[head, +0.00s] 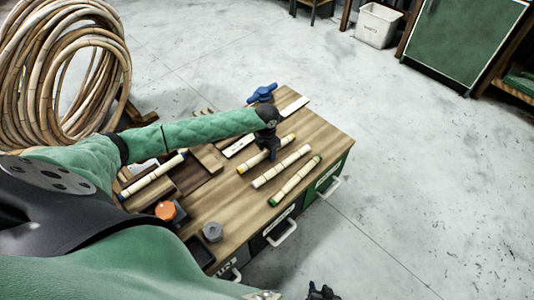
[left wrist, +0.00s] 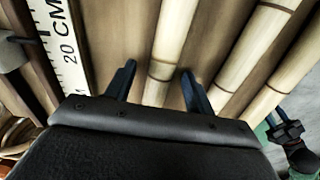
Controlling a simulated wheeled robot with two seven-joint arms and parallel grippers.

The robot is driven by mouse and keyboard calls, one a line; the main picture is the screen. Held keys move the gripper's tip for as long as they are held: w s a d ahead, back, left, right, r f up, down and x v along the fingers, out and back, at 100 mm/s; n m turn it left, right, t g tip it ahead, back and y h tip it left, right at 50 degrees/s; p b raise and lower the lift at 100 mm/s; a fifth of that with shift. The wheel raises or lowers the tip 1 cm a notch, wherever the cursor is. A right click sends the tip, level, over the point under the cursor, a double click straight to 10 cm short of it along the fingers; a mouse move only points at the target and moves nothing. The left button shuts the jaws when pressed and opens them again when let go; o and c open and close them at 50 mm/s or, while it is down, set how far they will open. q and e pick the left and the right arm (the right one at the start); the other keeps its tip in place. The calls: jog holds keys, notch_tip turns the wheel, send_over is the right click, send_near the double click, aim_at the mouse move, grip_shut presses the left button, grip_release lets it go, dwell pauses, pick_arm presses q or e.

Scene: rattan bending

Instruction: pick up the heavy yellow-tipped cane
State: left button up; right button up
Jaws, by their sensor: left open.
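The yellow-tipped cane (head: 247,167) lies on the wooden bench top, the leftmost of three canes side by side. My left gripper (head: 270,154) is over its middle and hides part of it. In the left wrist view, my left gripper (left wrist: 158,78) is open, with one finger on each side of a pale cane (left wrist: 172,40). No yellow tip shows in that view, and I cannot tell whether the fingers touch the cane. My right gripper (head: 322,292) is partly visible at the bottom edge of the head view, away from the bench; its jaws are unclear.
A pale cane (head: 282,166) and a green-tipped cane (head: 295,180) lie close to the right. A ruler (left wrist: 66,45) is on the left. A blue tool (head: 262,93) stands at the back. An orange-topped jar (head: 166,210) and grey cylinder (head: 212,232) stand near the front.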

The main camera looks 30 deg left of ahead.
pick_arm(q)
jog(key=shift+c, duration=0.2)
jog(key=c, duration=1.1)
